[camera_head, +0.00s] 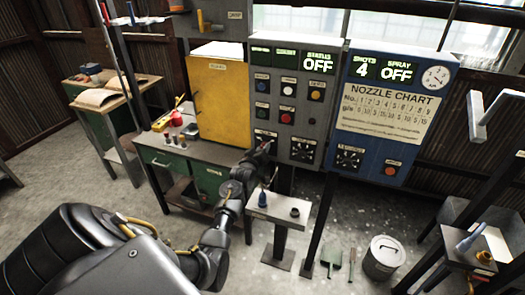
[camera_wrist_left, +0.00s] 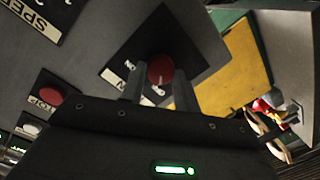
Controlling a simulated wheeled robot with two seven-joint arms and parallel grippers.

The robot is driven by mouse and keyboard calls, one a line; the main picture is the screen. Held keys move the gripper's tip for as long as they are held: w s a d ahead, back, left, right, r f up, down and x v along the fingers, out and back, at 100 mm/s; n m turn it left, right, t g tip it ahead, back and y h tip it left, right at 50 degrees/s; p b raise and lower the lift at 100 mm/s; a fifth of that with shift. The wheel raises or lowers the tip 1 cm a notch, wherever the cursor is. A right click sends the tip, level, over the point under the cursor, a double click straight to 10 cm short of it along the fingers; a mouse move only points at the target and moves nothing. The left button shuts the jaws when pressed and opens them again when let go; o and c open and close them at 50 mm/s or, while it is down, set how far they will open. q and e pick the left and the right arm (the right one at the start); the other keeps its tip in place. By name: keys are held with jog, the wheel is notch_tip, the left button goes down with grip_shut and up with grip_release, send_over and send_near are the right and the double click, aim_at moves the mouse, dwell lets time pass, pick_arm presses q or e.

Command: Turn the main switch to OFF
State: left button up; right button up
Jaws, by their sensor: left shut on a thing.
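The main switch is a red round knob (camera_wrist_left: 160,69) on a dark square plate, seen in the left wrist view. A white mark shows at its lower edge. Part of an ON label shows on the plate beside it, and the rest of the lettering is hidden by a finger. My left gripper (camera_wrist_left: 159,88) has one finger on each side of the knob and is shut on it. In the head view my left gripper (camera_head: 268,148) reaches the lower left corner of the grey control panel (camera_head: 270,105) and hides the switch. My right gripper is not in view.
Other buttons and a black dial (camera_head: 303,150) sit close by on the grey panel. The blue panel (camera_head: 378,115) stands to its right, its display reading SPRAY OFF. A yellow cabinet (camera_head: 222,100) and green workbench (camera_head: 190,165) stand left. A small stand (camera_head: 280,208) is below.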

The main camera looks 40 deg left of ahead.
pick_arm(q)
jog(key=o, duration=1)
jog(key=shift+b+v, duration=1.45)
jog(key=shift+v, duration=3.95)
jog(key=shift+w, duration=0.1)
